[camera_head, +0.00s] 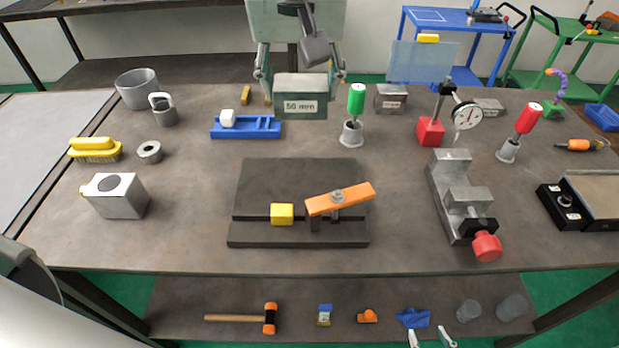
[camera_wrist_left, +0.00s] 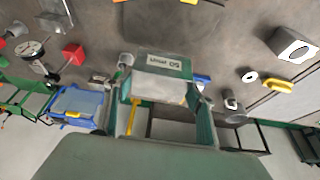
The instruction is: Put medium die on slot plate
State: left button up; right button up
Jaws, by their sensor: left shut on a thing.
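A grey-green block labelled "50 mm" (camera_head: 300,92), which I take for the medium die, is between the fingers of my left gripper (camera_head: 300,80). The block also shows in the left wrist view (camera_wrist_left: 163,75), gripped at its two sides by the fingers of my left gripper (camera_wrist_left: 163,95). It appears held up near the table's far edge. The dark stepped plate (camera_head: 300,175), probably the slot plate, lies at mid-table. A yellow block (camera_head: 282,214) and an orange clamp bar (camera_head: 340,198) sit on its front part.
A blue tray (camera_head: 262,129) with a white piece, a green-handled tool (camera_head: 355,110) and a dial indicator (camera_head: 466,116) stand behind the plate. A grey vise (camera_head: 450,180) is right of it, and a metal block (camera_head: 118,195) left. Bare table separates them.

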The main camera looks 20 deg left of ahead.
aim_at(300, 116)
pick_arm(q)
jog(key=shift+f, duration=0.25)
jog(key=f, duration=0.5)
jog(key=shift+s+b, duration=0.2)
jog(key=shift+b, duration=0.2)
notch_tip(300, 116, down, 9)
jog(key=shift+w+b, duration=0.15)
jog(key=shift+b, duration=0.3)
jog(key=shift+f, duration=2.45)
pick_arm(e)
jog(key=shift+s+d+f, duration=0.1)
jog(key=shift+s+f, duration=0.05)
jog(key=shift+f, duration=0.3)
jog(key=shift+s+d+f, duration=0.1)
jog(key=shift+f, duration=0.35)
jog(key=shift+f, duration=0.1)
pick_arm(q)
jog(key=o, duration=2)
jog(key=shift+f, duration=0.15)
jog(key=shift+c, duration=0.2)
